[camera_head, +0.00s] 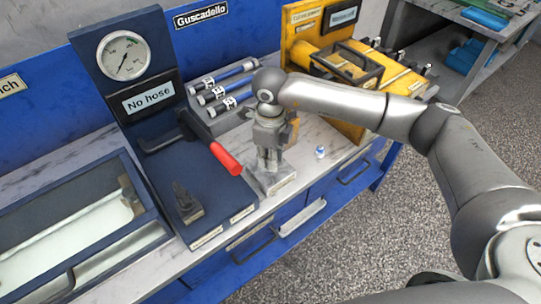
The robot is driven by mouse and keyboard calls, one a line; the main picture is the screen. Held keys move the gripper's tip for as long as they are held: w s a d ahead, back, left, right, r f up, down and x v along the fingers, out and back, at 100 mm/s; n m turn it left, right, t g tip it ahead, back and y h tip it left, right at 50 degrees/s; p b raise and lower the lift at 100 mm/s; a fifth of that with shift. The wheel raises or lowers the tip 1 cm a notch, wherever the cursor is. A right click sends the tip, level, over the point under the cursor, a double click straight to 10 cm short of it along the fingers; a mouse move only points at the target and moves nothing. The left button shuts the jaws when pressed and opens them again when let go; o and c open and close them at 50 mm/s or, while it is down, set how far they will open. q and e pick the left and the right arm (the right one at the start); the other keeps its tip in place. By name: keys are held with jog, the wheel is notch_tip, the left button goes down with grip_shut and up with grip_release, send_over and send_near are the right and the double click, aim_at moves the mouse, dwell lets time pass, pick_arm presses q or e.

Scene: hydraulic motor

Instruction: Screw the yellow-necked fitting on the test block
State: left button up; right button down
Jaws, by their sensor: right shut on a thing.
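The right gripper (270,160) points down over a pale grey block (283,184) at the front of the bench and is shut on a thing. The held thing is mostly hidden between the fingers, and I cannot make out a yellow neck on it. I take the pale block to be the test block, and I cannot tell whether the held thing touches it. A small white and blue part (320,152) stands on the bench to the right of the gripper. The left gripper is not in view.
Left of the gripper is a dark blue rig with a gauge (123,56), a "No hose" sign (148,98) and a red-handled lever (225,159). Dark cylinders (225,87) lie behind. A yellow unit (384,76) stands right. Bench space around the small part is clear.

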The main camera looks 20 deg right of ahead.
jog(key=m, duration=0.5)
jog(key=shift+m, duration=0.4)
jog(key=m, duration=0.5)
jog(key=shift+f+m, duration=0.1)
jog(key=shift+m, duration=0.3)
jog(key=m+p, duration=0.1)
jog(key=m, duration=0.2)
jog(key=shift+m, duration=1.3)
